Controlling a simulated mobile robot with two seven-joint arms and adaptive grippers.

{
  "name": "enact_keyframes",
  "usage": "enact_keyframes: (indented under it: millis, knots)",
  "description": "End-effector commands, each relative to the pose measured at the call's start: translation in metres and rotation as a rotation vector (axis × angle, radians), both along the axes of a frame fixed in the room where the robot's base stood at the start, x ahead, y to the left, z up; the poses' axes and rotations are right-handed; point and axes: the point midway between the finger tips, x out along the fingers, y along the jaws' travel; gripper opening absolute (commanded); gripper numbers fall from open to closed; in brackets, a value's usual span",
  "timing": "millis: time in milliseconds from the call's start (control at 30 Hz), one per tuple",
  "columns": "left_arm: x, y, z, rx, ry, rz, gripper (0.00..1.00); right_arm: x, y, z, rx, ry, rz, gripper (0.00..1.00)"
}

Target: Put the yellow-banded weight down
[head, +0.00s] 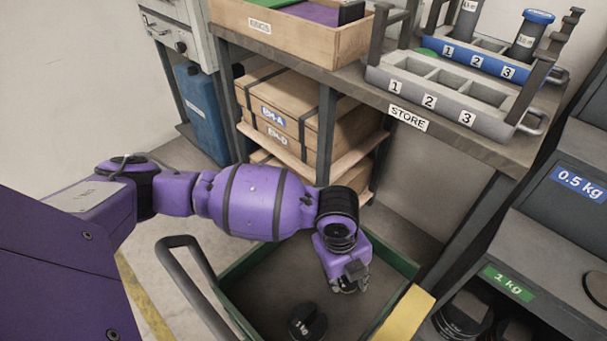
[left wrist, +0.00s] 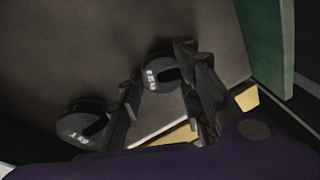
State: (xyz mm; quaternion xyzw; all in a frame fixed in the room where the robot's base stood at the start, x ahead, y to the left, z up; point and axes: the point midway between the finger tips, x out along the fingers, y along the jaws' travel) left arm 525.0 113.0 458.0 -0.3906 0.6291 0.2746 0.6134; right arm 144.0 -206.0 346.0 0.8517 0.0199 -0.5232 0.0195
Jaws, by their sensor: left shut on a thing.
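My left gripper (head: 347,284) reaches down into a green-walled tray (head: 238,274). In the left wrist view my left gripper (left wrist: 160,65) is shut on a dark slotted weight (left wrist: 157,80), whose white label seems to read 0.5 kg. I see no yellow band on it; part of it is hidden by the fingers. I cannot tell whether it touches the tray floor. A dark slotted 1 kg weight (head: 304,324) lies on the tray floor, apart from the gripper. It also shows in the left wrist view (left wrist: 75,128). My right gripper is not in view.
A grey handle (head: 182,262) stands at the tray's left, and a yellow edge (head: 408,314) at its right. A shelf rack labelled 0.5 kg and 1 kg (head: 520,236) is at the right. Behind is a bench (head: 470,141) with numbered holders. The tray floor has bare room.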

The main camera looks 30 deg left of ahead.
Motion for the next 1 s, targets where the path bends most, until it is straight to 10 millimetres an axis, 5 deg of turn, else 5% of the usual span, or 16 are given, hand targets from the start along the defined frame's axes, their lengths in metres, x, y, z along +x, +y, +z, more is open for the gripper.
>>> enact_keyframes:
  millis: [100,133,267,633,1000]
  knots:
    - [0.002,-0.001,0.000,-0.002,-0.005,-0.001,0.00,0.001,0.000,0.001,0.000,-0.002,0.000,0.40]
    - [0.002,-0.001,0.000,-0.002,-0.005,-0.001,0.36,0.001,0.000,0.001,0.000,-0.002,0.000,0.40]
    - [0.002,-0.001,0.000,-0.001,-0.004,-0.001,0.51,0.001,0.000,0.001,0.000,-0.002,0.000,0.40]
    - [0.003,0.000,0.006,0.000,-0.006,-0.001,0.51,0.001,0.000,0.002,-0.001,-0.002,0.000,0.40]
    - [-0.001,0.011,0.080,-0.001,-0.011,-0.001,0.51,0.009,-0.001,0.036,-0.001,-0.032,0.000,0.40]
